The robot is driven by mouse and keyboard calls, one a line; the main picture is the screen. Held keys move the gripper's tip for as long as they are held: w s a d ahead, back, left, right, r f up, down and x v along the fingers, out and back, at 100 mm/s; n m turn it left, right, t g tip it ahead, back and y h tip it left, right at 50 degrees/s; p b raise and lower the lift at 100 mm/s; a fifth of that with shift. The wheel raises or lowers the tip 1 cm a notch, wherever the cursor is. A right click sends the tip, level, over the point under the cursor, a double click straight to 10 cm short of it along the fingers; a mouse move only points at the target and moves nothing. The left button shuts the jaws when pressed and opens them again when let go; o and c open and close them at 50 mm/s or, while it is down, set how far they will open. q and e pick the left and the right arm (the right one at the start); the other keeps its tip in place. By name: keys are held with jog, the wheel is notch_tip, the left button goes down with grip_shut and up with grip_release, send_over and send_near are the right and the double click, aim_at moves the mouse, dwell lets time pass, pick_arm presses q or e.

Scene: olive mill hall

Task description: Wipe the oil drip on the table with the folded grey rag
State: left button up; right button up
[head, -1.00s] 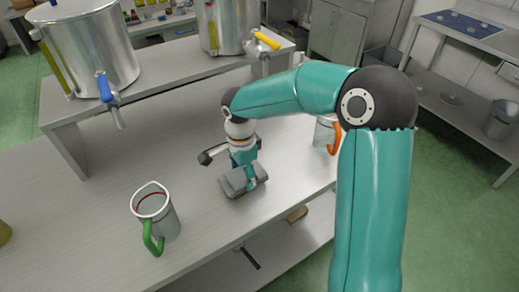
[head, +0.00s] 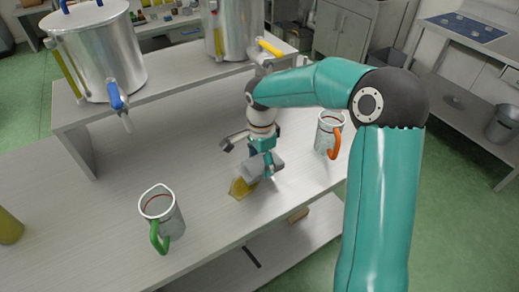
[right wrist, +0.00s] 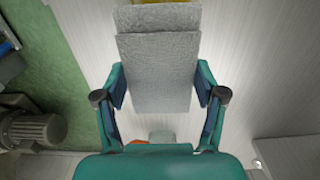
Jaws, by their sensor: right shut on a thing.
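The folded grey rag (head: 262,166) is held in my right gripper (head: 268,163) over the table (head: 205,200). In the right wrist view the rag (right wrist: 158,75) fills the space between the two fingers (right wrist: 160,95), pinched from both sides. The oil drip (head: 239,188) is a yellow patch on the table, just left of and nearer than the rag, partly covered by it. A yellow edge of it (right wrist: 162,3) shows past the rag's far end in the right wrist view. I cannot tell whether the rag touches the table. My left gripper is out of view.
A jug with a green handle (head: 164,212) stands left of the drip. A jug with an orange handle (head: 327,133) stands to the right, close to my right arm. Steel vats (head: 98,55) with taps stand on a raised shelf (head: 165,82) behind. Table between is clear.

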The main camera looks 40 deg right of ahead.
jog(key=shift+r+p, duration=0.9)
jog(key=shift+r, duration=0.8)
jog(key=shift+a, duration=0.1)
